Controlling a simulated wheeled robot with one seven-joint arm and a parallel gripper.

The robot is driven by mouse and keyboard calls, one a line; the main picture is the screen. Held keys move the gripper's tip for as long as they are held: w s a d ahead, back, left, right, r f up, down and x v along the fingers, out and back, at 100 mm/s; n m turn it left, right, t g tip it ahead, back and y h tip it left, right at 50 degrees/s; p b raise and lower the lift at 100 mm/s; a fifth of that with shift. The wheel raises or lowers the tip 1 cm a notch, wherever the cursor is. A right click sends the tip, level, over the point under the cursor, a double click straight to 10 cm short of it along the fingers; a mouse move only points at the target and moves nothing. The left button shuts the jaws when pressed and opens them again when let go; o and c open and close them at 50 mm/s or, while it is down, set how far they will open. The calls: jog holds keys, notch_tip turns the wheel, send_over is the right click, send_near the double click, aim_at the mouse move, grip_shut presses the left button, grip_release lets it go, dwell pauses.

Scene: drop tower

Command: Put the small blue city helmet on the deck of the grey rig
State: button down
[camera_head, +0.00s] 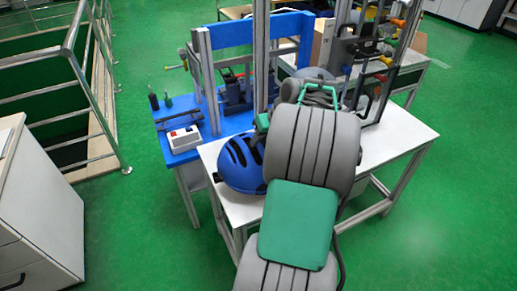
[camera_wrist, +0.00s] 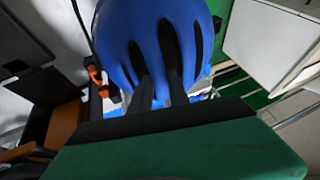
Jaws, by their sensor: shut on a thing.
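The blue helmet (camera_head: 242,163) with dark vents shows in the head view at the left end of a white-topped table (camera_head: 400,141), beside my arm. I cannot tell whether it touches the top. In the wrist view a blue helmet shell (camera_wrist: 112,38) fills the upper middle. My gripper (camera_wrist: 160,78) is shut on it, its two dark fingers against the shell; the fingertips are hard to tell from the vents. In the head view my arm hides my gripper. The grey rig (camera_head: 373,75) appears to be the dark-framed structure on the white-topped table; my arm covers part of its deck.
A blue bench (camera_head: 168,113) adjoins on the left, with grey posts, a blue crossbeam (camera_head: 240,31) and a white control box (camera_head: 184,139). Metal railings (camera_head: 88,90) and a white cabinet (camera_head: 38,215) stand at the left. Green floor is clear at the lower right.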

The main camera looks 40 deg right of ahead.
jog(key=shift+w+f, duration=0.2)
jog(key=shift+f, duration=0.75)
jog(key=shift+w+f, duration=0.2)
jog(key=shift+f, duration=0.75)
jog(key=shift+a, duration=0.1)
